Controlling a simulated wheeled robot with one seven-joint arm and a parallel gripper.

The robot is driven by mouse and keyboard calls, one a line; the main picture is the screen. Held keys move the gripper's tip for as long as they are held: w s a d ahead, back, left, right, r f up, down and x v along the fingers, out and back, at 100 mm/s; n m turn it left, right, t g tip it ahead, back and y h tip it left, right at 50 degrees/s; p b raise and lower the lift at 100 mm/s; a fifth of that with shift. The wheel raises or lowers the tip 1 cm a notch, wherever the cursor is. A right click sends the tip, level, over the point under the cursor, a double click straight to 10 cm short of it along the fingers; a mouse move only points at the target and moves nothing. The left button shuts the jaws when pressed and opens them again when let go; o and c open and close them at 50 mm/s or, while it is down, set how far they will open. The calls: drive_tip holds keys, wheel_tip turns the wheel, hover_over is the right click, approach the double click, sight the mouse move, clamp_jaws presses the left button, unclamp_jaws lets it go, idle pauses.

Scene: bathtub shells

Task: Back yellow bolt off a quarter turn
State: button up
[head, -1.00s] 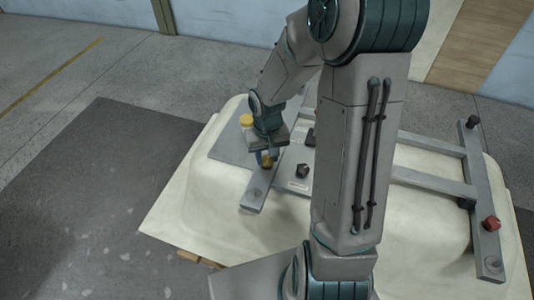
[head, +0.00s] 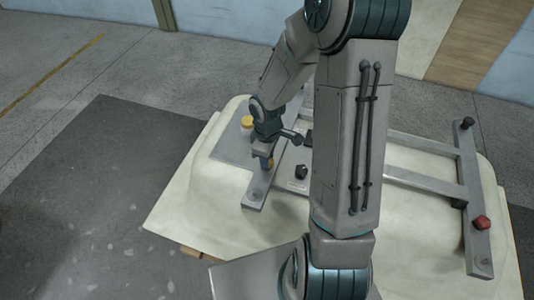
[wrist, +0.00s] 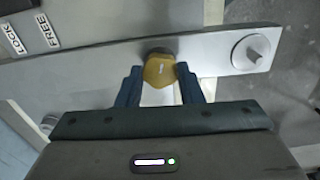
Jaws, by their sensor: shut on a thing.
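The yellow bolt (wrist: 159,70) stands on the grey metal bar (wrist: 110,62) in the wrist view. My gripper (wrist: 160,84) has its two blue fingers on either side of the bolt's head and is shut on it. In the head view my gripper (head: 266,158) is over the bar on the left of the shell, and only a small bit of the yellow bolt (head: 268,164) shows under it. A short pale line marks the bolt's head.
A grey fitting (wrist: 252,52) sits at the bar's end. LOCK and FREE labels (wrist: 27,35) are on the plate. A yellow-capped post (head: 247,121), a black knob (head: 301,171) and a red knob (head: 481,222) stand on the frame over the cream shell (head: 200,220).

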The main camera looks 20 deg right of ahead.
drive_tip(key=shift+r+n+p, duration=0.1)
drive_tip(key=shift+n+p, duration=0.5)
drive_tip(key=shift+n, duration=0.9)
drive_tip(key=shift+w, duration=0.1)
drive_tip(key=o, duration=1)
drive_tip(key=shift+c, duration=0.2)
wheel_tip(320, 180, up, 14)
drive_tip(key=p, duration=0.1)
drive_tip(key=shift+p, duration=0.3)
